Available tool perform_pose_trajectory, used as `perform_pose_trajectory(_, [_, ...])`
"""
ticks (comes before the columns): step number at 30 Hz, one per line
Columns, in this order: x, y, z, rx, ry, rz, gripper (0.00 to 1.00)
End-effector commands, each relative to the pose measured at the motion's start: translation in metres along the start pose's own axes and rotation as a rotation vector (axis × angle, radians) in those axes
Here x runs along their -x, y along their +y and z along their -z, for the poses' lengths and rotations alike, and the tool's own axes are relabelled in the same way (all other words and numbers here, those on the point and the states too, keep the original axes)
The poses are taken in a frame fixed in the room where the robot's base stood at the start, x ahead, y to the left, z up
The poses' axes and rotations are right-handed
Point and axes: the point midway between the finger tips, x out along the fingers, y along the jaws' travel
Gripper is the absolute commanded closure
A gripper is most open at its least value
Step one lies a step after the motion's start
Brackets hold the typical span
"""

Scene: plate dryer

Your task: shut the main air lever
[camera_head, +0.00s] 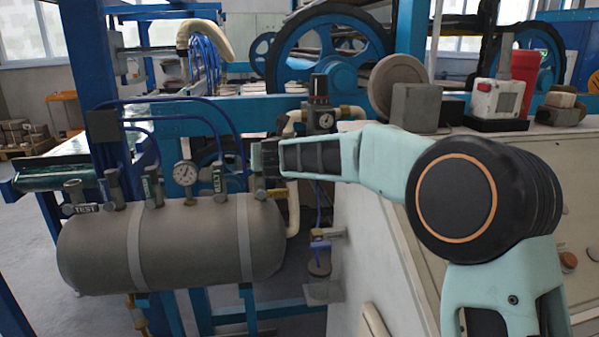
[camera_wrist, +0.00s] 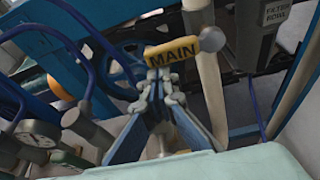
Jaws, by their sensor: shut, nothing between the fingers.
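The main air lever (camera_wrist: 180,50) shows in the wrist view as a bar with a yellow sleeve marked MAIN and a pale rounded end at right. It lies crosswise just beyond my gripper (camera_wrist: 160,82), whose fingertips are together and empty. The tips look very close to the lever's left part; I cannot tell whether they touch. In the head view my gripper (camera_head: 263,160) reaches left above the right end of the grey air tank (camera_head: 185,245).
Several other valve levers stand along the tank top, including one marked TEST (camera_head: 80,208). A pressure gauge (camera_head: 186,173) stands among them. Blue hoses (camera_head: 190,108) arch above. A pale pipe (camera_head: 292,205) runs right of the tank. A cream machine panel (camera_head: 385,240) lies right.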

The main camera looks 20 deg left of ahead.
Motion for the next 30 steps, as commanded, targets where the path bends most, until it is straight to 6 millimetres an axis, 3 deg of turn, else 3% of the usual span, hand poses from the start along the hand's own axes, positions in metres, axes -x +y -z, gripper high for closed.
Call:
perform_pose_trajectory(17, [0.009,0.001,-0.004,0.0,-0.005,-0.001,1.0])
perform_pose_trajectory(30, [0.076,0.0,-0.003,0.001,-0.004,0.0,1.0])
